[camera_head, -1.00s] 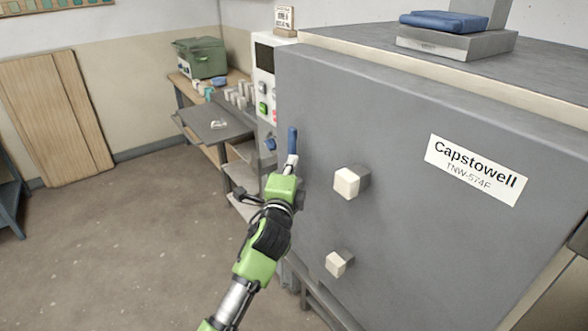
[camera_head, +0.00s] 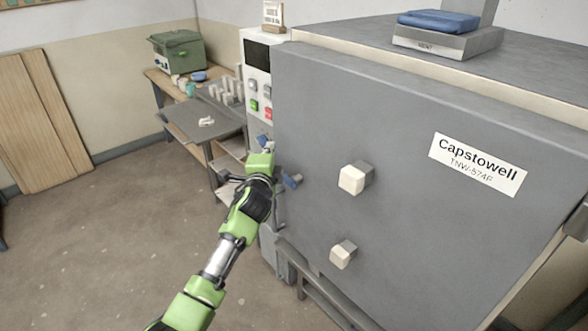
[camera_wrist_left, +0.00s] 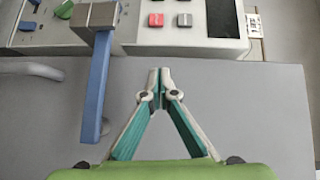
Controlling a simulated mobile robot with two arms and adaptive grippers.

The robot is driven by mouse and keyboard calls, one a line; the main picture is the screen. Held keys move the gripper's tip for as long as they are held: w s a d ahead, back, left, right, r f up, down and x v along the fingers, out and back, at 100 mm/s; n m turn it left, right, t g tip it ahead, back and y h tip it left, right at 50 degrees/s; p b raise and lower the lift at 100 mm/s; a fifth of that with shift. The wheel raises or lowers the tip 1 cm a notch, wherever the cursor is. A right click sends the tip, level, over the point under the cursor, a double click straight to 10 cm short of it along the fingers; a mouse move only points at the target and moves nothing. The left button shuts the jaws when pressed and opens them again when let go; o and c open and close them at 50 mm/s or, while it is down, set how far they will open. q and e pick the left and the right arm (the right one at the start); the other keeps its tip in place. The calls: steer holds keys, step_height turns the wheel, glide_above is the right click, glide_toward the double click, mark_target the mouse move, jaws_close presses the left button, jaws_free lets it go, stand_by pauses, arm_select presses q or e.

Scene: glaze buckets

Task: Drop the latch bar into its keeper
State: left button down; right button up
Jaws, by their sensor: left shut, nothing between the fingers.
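The latch bar is a blue bar (camera_wrist_left: 97,90) in the left wrist view, with its upper end at a metal block (camera_wrist_left: 93,17) near the panel edge. It lies across the seam, its free end over the grey door (camera_wrist_left: 270,100). I cannot make out the keeper or whether the bar is seated. My right gripper is out of view.
The grey kiln door (camera_head: 420,110) carries two pale knobs (camera_head: 353,179) (camera_head: 342,254). A control panel (camera_head: 256,85) stands at its left. A side table (camera_head: 205,120) with small cups and a green box (camera_head: 178,52) is behind. The floor at left is clear.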

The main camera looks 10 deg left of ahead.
arm_select(q)
steer(key=w+a+f+n+g+p, duration=0.2)
steer(key=w+a+f+p, duration=0.1)
steer(key=f, duration=0.3)
steer(key=shift+a+h, duration=0.3)
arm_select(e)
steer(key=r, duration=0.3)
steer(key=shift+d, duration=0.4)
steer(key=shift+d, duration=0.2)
arm_select(q)
steer(key=shift+p, duration=0.3)
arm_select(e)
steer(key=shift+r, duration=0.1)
